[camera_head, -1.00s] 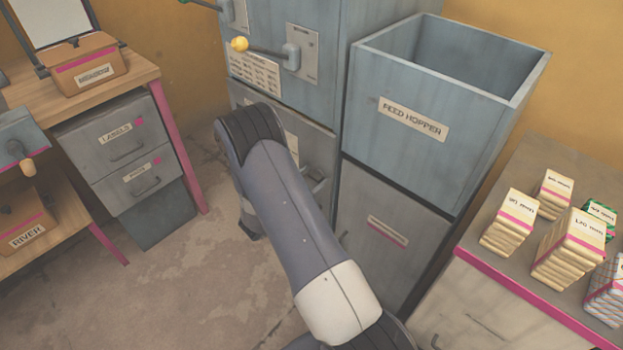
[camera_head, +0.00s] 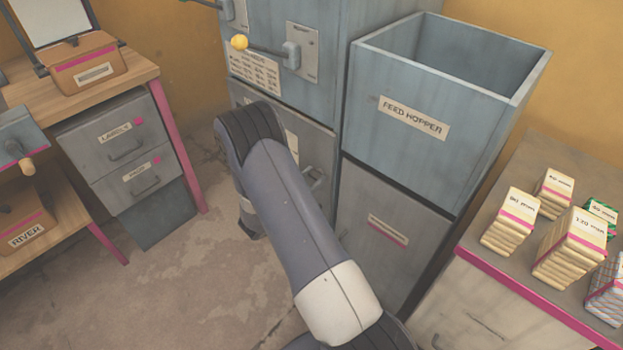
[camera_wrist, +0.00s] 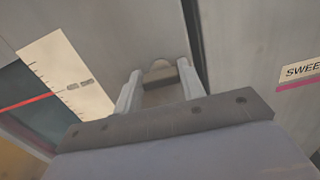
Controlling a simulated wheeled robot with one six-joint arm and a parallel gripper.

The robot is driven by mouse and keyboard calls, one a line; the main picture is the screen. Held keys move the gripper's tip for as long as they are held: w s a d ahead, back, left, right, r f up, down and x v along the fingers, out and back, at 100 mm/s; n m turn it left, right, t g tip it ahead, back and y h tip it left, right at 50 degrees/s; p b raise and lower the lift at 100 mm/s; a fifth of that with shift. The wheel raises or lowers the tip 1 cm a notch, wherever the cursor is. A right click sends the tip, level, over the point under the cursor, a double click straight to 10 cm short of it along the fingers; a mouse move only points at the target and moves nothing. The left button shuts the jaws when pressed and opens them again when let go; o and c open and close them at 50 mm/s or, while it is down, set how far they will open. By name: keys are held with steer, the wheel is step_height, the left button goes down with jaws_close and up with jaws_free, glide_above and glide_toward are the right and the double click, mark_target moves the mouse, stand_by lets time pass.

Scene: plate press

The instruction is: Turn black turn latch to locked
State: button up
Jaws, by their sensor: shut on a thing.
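In the wrist view my gripper (camera_wrist: 160,70) points at a grey metal front, with one pale finger on each side of a small dark piece (camera_wrist: 162,78). This piece looks like the black turn latch, with a rounded grey part just beyond it. The fingers are shut on it. Its turn angle and any locked mark cannot be made out. In the head view my arm covers the lower part of the grey-blue machine (camera_head: 330,110), and both the gripper and the latch are hidden behind it.
The feed hopper (camera_head: 480,105) stands right of the arm. A lever with a yellow knob (camera_head: 239,42) sticks out above it. A counter with paper stacks (camera_head: 568,250) is at right, a drawer unit (camera_head: 120,150) at left. A gauge plate (camera_wrist: 62,75) is left of my gripper.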

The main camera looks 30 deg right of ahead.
steer(key=shift+f+b, duration=0.1)
steer(key=shift+b, duration=0.2)
steer(key=m+b, duration=0.6)
steer(key=b, duration=0.2)
steer(key=m+b, duration=0.6)
steer(key=b, duration=0.3)
steer(key=m+b, duration=0.5)
steer(key=b, duration=0.4)
steer(key=shift+s+f+m, duration=0.2)
steer(key=shift+f+m, duration=0.05)
steer(key=shift+m, duration=0.15)
steer(key=shift+r, duration=0.1)
steer(key=o, duration=1)
